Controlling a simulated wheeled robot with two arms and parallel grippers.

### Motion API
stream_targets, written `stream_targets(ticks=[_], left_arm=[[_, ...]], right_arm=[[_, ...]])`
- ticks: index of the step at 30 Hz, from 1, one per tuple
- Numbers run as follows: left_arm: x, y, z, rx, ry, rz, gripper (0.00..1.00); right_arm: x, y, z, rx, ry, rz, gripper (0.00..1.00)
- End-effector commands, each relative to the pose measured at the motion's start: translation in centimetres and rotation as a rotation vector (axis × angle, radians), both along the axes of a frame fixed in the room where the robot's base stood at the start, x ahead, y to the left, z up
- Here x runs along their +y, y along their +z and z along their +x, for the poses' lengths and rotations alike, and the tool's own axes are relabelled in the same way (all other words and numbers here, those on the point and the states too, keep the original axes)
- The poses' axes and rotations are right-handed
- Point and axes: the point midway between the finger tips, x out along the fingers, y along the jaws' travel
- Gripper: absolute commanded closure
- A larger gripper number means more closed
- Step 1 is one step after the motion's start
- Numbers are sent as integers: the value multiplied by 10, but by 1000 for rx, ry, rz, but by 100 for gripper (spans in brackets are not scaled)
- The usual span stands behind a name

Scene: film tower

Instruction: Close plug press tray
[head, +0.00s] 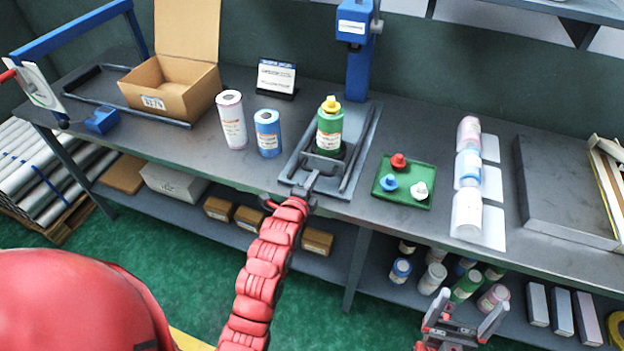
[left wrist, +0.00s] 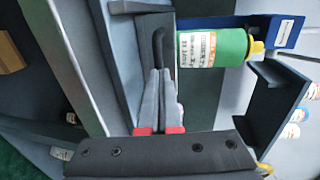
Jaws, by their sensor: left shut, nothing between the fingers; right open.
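The blue plug press (head: 358,60) stands at the back of the workbench, on a grey base (head: 367,130). A green film roll (head: 329,128) with a yellow plug (head: 330,104) on top stands upright on the press tray (head: 322,163), in front of the press column. My left gripper (head: 312,178) is shut and empty at the tray's front edge. In the left wrist view its fingertips (left wrist: 160,75) are close to the dark tray handle (left wrist: 158,45); I cannot tell if they touch. My right gripper (head: 468,318) is open and empty, low in front of the bench.
A white roll (head: 231,120) and a blue roll (head: 268,133) stand left of the press. A green plate (head: 387,197) with red, blue and white plugs lies right. An open carton (head: 185,88) and a sign (head: 276,78) are further left. Wrapped rolls (head: 467,165) lie at the right.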

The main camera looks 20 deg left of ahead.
Motion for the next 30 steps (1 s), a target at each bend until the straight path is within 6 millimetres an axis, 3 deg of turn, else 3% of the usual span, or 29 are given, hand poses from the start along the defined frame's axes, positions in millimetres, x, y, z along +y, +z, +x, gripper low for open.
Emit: stream_targets(ticks=[8, 13, 30], left_arm=[[0, -1, 4, -1, 0, 1, 100], [-1, -2, 24, -6, -2, 3, 100], [-5, -7, 162, 0, 3, -3, 100]], right_arm=[[0, -4, 0, 0, 0, 0, 8], [0, -17, 0, 0, 0, 0, 8], [0, -102, 0, 0, 0, 0, 8]])
